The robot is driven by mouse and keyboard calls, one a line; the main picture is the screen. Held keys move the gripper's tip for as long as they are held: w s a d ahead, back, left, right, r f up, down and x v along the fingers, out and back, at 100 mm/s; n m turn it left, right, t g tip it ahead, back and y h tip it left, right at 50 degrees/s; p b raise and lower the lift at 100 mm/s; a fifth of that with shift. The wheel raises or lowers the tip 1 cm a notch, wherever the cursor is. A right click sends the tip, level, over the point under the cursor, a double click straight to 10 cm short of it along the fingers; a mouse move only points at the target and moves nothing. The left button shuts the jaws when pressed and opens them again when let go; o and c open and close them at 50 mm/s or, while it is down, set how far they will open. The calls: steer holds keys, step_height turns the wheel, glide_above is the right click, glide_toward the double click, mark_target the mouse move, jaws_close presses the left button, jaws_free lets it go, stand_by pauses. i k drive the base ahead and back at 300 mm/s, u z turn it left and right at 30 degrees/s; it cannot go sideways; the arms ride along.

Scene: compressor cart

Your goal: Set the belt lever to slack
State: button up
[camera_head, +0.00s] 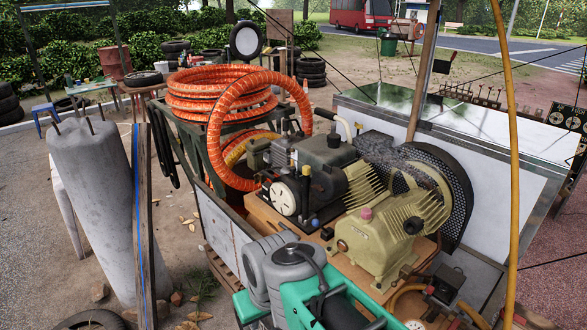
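A compressor with a dark block (325,150) and a cream motor (385,235) sits on a wooden base on the cart. A round black mesh guard (458,195) stands at its right; any belt is hidden from me. A short upright dark lever with a yellow top (306,171) stands beside the round white-faced part. A small blue knob (315,222) sits low in front of it. I cannot tell for sure which is the belt lever, and no slack mark is readable. My gripper is not visible; only grey and green parts, likely mine, show at the bottom.
Orange coiled hose (215,95) is piled left of the compressor, one loop arching close to it. A yellow-brown pole or hose (513,150) rises at the right. A pale panel (490,130) stands behind. A grey concrete column (95,210) and a plank stand left.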

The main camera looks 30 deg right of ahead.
mark_target(316, 223)
steer(key=z, duration=0.05)
steer(key=k, duration=0.25)
steer(key=u, duration=0.95)
steer(key=i, duration=0.8)
steer(key=z, duration=0.2)
